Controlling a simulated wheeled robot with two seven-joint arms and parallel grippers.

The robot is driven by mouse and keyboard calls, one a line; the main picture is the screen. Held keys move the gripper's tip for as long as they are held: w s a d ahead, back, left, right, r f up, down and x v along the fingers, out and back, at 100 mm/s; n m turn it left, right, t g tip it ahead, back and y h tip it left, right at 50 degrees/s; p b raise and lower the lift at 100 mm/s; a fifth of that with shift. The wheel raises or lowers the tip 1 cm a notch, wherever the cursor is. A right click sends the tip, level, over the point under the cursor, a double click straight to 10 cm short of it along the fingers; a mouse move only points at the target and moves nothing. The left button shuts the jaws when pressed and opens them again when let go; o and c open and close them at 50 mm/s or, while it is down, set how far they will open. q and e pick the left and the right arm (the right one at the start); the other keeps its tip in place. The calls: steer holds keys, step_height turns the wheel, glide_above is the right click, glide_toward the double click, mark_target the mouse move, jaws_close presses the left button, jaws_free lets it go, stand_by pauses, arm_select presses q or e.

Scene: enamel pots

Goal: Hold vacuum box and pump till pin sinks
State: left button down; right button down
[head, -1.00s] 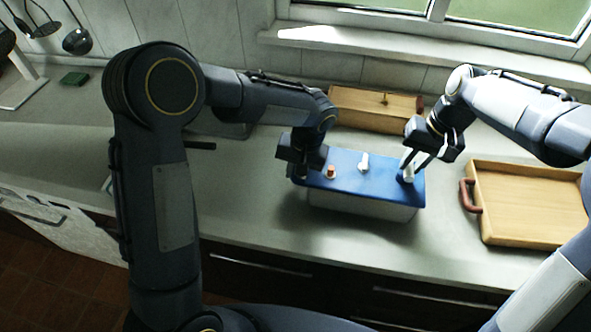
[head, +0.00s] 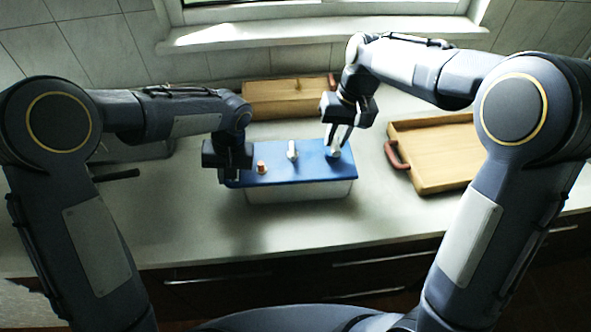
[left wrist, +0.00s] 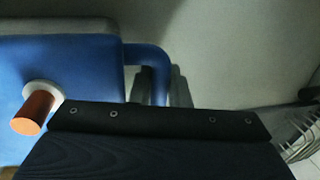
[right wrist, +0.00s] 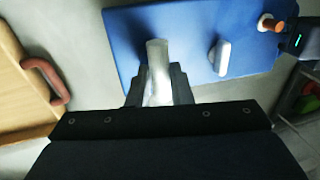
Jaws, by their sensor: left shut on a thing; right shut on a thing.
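The vacuum box (head: 300,191) has a pale body and a blue lid (head: 318,173); it stands on the counter. The orange pin (head: 261,167) stands up from the lid's left part, and in the left wrist view the pin (left wrist: 33,112) rises out of a white collar. My left gripper (head: 229,178) is shut on the blue handle (left wrist: 150,54) at the box's left end; its fingertips are mostly hidden in the head view. My right gripper (head: 337,144) is shut on the whitish pump handle (right wrist: 157,68) at the lid's right end.
A white knob (head: 292,150) stands mid-lid between the pin and pump. A wooden box (head: 285,100) is behind, against the wall. A wooden tray (head: 440,158) with a reddish-brown handle (right wrist: 45,78) lies to the right. The counter in front (head: 300,232) is clear.

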steer(key=shift+r, duration=2.25)
steer(key=shift+f, duration=2.55)
steer(key=shift+r, duration=0.1)
steer(key=shift+r, duration=2.3)
